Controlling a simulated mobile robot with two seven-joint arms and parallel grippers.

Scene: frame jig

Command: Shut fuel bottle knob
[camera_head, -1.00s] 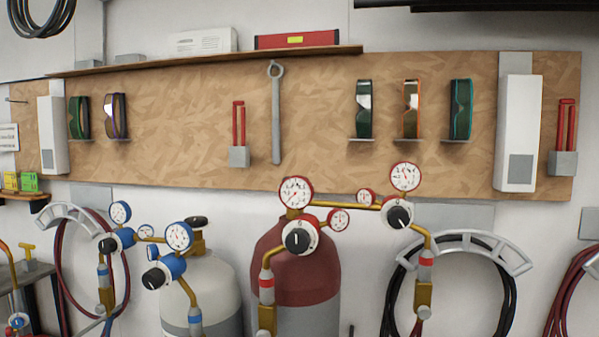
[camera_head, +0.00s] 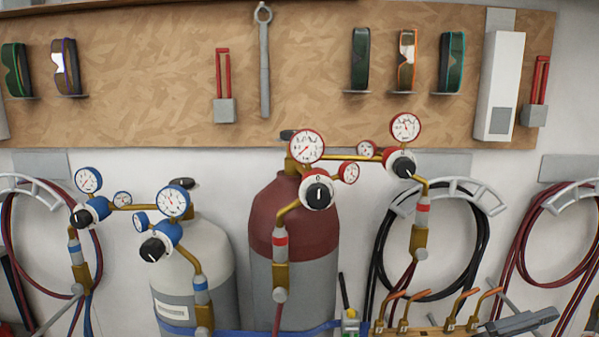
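The fuel bottle (camera_head: 299,238) is most likely the cylinder with a dark red top and grey body, standing upright in the middle. It carries red-ringed regulators. A black knob with a white mark (camera_head: 318,195) faces me on the front regulator. A dark valve knob (camera_head: 288,134) sits on top of the bottle, partly hidden behind a gauge (camera_head: 306,146). A second black knob (camera_head: 403,167) is on the right red regulator. Neither of my grippers is in view.
A white-grey bottle (camera_head: 195,262) with blue regulators (camera_head: 160,238) stands to the left. Hoses hang on wall brackets at both sides. Several copper-tipped torches (camera_head: 467,302) lie in front at lower right. A tool board (camera_head: 180,80) is behind.

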